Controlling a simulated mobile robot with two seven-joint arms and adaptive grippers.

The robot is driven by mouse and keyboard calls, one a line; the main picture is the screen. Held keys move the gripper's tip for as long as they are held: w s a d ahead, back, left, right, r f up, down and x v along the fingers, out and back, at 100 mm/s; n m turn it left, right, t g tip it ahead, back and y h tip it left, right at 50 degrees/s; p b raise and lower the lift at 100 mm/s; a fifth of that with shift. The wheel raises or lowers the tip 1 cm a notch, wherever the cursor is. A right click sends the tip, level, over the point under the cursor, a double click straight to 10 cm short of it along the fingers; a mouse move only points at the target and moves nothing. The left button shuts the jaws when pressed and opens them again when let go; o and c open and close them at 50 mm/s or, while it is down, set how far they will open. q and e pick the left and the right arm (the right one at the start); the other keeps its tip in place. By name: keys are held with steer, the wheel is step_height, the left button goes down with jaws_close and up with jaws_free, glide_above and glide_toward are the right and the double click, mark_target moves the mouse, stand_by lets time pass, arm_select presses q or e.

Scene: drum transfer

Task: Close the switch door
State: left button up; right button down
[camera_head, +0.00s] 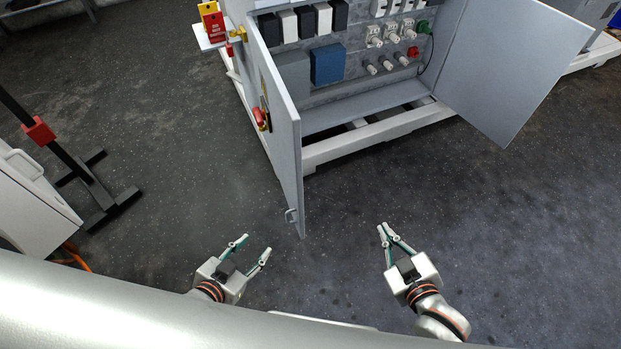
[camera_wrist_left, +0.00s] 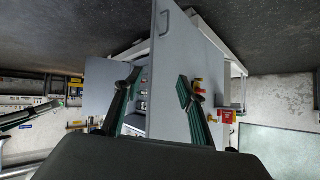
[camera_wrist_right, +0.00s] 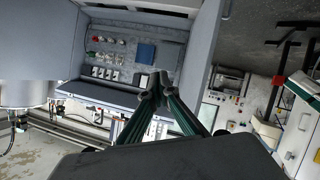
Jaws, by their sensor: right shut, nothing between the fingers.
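The switch cabinet stands open at the top of the head view, with its left door (camera_head: 277,135) and right door (camera_head: 515,68) both swung outward. The left door carries a small handle (camera_head: 291,215) near its free edge and a red rotary switch (camera_head: 262,118) on its outer face. My left gripper (camera_head: 252,247) is open and empty, in front and left of the left door's edge, apart from it. In the left wrist view the door (camera_wrist_left: 185,60) and its handle (camera_wrist_left: 164,22) lie beyond the open fingers. My right gripper (camera_head: 383,230) is shut and empty, right of the left door, below the cabinet opening.
The cabinet sits on a pale base frame (camera_head: 380,132). Inside are a blue box (camera_head: 327,64) and several sockets. Red and yellow tags (camera_head: 212,22) hang at its left side. A black stand (camera_head: 85,175) and a white cabinet (camera_head: 30,205) stand at left. The floor between is clear.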

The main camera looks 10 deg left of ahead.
steer(key=w+a+r+n+y+b, duration=0.1)
steer(key=w+a+n, duration=0.1)
steer(key=a+n, duration=0.1)
steer(key=n+y+b, duration=0.8)
steer(key=n, duration=0.7)
glide_toward(295, 165)
steer(key=s+a+r, duration=0.3)
steer(key=s, duration=0.1)
steer(key=f+b+x, duration=0.1)
steer(key=b+x, duration=0.1)
steer(key=x, duration=0.8)
arm_select(q)
step_height(295, 165, down, 6)
steer(key=shift+d+f, duration=0.15)
steer(key=shift+d, duration=0.3)
arm_select(e)
steer(key=shift+g, duration=0.3)
steer(key=d, duration=0.1)
steer(key=w+d, duration=0.1)
steer(key=d+r, duration=0.1)
steer(key=shift+w+d+r, duration=0.1)
steer(key=shift+w+d, duration=0.15)
steer(key=shift+d, duration=0.05)
